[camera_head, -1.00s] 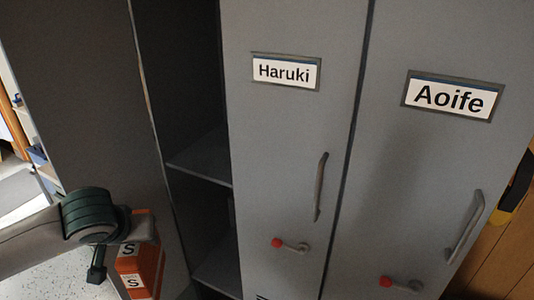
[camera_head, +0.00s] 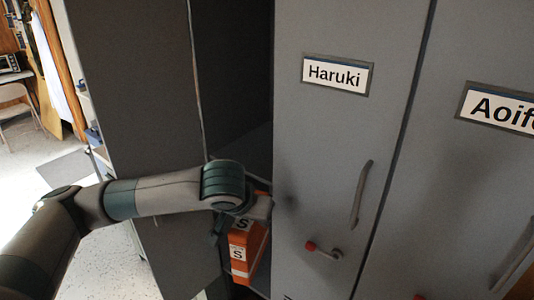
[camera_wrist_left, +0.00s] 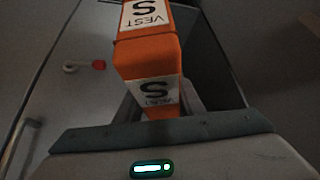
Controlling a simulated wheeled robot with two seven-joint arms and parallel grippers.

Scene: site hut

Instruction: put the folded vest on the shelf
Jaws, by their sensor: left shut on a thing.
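The folded vest (camera_head: 246,254) is an orange block with white labels reading "S". My left gripper (camera_head: 254,208) is shut on it and holds it upright in front of the open locker. The left wrist view also shows the vest (camera_wrist_left: 147,58), with "S VEST" on its labels. The shelf (camera_head: 259,181) inside the open locker is partly hidden behind my left wrist and the Haruki door. My right gripper is not in view.
The open locker door (camera_head: 135,110) stands to the left of the opening. The shut Haruki locker (camera_head: 330,150) and Aoife locker (camera_head: 450,190) have protruding handles. A folding chair (camera_head: 18,100) stands far left on open floor.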

